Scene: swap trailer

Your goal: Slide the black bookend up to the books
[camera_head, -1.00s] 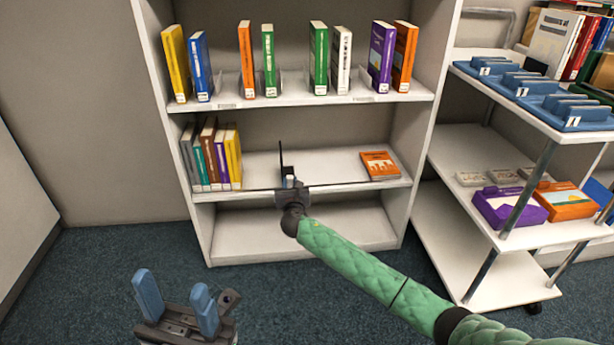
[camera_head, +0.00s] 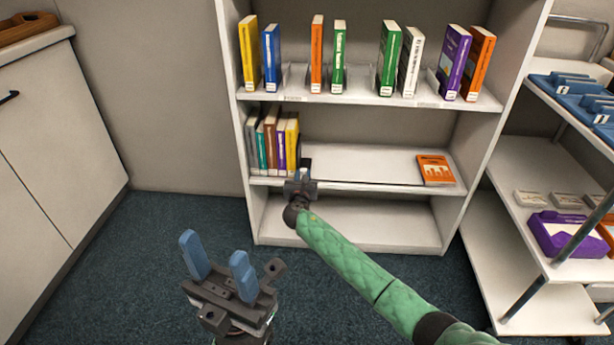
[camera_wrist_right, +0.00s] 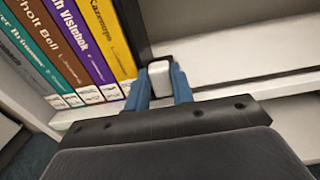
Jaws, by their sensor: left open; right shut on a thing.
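The row of books (camera_head: 272,140) stands upright at the left end of the middle shelf; the yellow book (camera_wrist_right: 107,35) is its right end. The black bookend (camera_wrist_right: 134,22) stands beside the yellow book, its dark upright right against or very close to the cover; I cannot tell if they touch. In the head view the bookend (camera_head: 305,164) is mostly hidden by my right gripper (camera_head: 301,182). In the wrist view the blue fingers of my right gripper (camera_wrist_right: 160,88) are shut on its pale front part. My left gripper (camera_head: 217,258) is open and empty, low over the carpet.
An orange book (camera_head: 435,169) lies flat at the right of the middle shelf (camera_head: 370,165), with bare board between it and the bookend. Several books stand on the shelf above. A cart (camera_head: 540,175) stands at right, a white cabinet (camera_head: 60,130) at left.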

